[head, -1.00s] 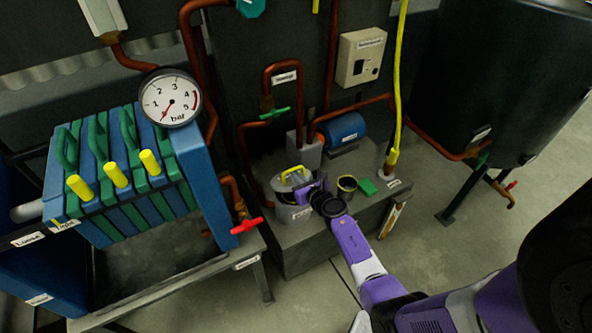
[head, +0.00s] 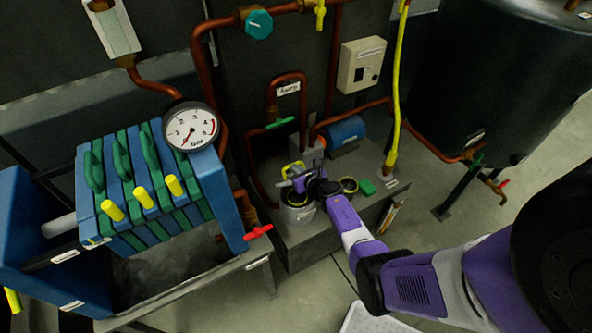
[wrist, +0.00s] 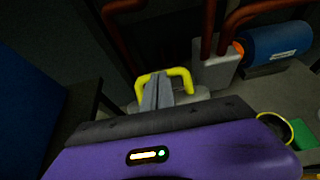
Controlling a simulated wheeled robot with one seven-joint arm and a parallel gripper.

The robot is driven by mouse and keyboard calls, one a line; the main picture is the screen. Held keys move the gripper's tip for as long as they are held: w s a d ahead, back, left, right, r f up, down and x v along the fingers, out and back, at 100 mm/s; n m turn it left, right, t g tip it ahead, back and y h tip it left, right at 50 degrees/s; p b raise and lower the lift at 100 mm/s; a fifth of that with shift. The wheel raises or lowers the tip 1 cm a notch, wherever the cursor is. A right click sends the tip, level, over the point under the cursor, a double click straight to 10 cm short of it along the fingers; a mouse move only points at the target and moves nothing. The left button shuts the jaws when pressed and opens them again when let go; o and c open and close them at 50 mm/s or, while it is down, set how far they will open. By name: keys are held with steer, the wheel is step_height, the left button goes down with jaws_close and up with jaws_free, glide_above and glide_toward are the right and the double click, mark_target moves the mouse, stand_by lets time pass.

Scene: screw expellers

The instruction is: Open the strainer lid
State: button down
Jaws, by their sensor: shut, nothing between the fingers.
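The strainer (head: 297,215) is a pale grey pot on the stone plinth, with a dark opening showing at its top in the head view. Its lid stands tilted up at the back, with a yellow handle (head: 287,171). In the wrist view the yellow handle (wrist: 181,74) arches just beyond my fingers, and part of the grey lid (wrist: 190,97) shows below it. My gripper (head: 294,182) is over the strainer, by the raised lid. Its fingers (wrist: 157,82) are shut and empty, overlapping the handle in the picture; I cannot tell whether they touch it. My gripper hides part of the lid.
A yellow-rimmed cup (head: 349,185) and a green block (head: 367,187) sit right of the strainer. A blue pump (head: 343,132) and copper pipes stand behind. The filter press (head: 150,190) with its red-handled valve (head: 258,232) is to the left.

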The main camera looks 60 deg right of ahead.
steer(key=w+d+r+b, duration=0.1)
steer(key=w+d+b, duration=0.2)
steer(key=w+d, duration=0.2)
steer(key=w, duration=0.3)
steer(key=shift+w+d+r, duration=0.15)
steer(key=shift+w+r, duration=0.2)
steer(key=shift+r, duration=0.05)
stand_by(1.0)
